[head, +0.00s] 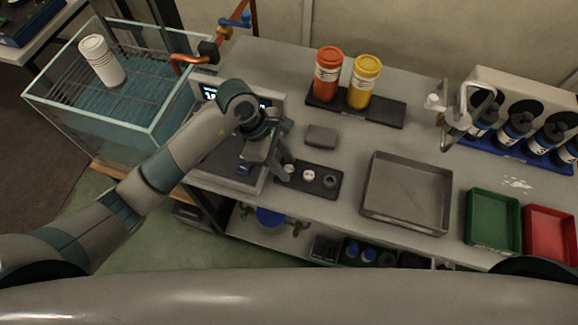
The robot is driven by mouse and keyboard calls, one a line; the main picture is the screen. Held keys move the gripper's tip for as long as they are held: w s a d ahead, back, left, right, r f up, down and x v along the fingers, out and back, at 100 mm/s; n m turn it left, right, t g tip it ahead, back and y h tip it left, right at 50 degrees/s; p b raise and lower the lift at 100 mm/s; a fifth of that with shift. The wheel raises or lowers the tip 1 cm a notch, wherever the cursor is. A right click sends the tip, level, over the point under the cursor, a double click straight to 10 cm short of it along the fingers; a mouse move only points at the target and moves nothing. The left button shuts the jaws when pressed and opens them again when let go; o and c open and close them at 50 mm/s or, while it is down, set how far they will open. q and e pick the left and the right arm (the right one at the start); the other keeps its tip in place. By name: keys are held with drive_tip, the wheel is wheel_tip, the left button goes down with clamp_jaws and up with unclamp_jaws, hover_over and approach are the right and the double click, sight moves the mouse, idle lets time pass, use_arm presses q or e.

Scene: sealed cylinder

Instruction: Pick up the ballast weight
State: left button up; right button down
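A small dark tray (316,190) lies on the bench and carries a few small round pieces. One is pale (308,175) and one is dark and ring-like (330,181). A plain grey block (321,137) lies behind the tray. I cannot tell for certain which of these is the ballast weight. My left gripper (277,171) points down at the tray's left end, beside the weighing scale. Its fingers partly cover that end, and I cannot tell whether they hold anything. My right gripper is not in view.
A glass water tank (146,143) with a white-capped cylinder (101,61) stands left. Orange (328,74) and yellow (364,82) jars stand at the back. A grey tray (406,192), green bin (492,221) and red bin (550,235) are to the right.

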sight(285, 168)
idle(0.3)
use_arm(q)
clamp_jaws()
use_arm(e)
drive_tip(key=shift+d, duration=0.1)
use_arm(q)
drive_tip(key=shift+r, duration=0.1)
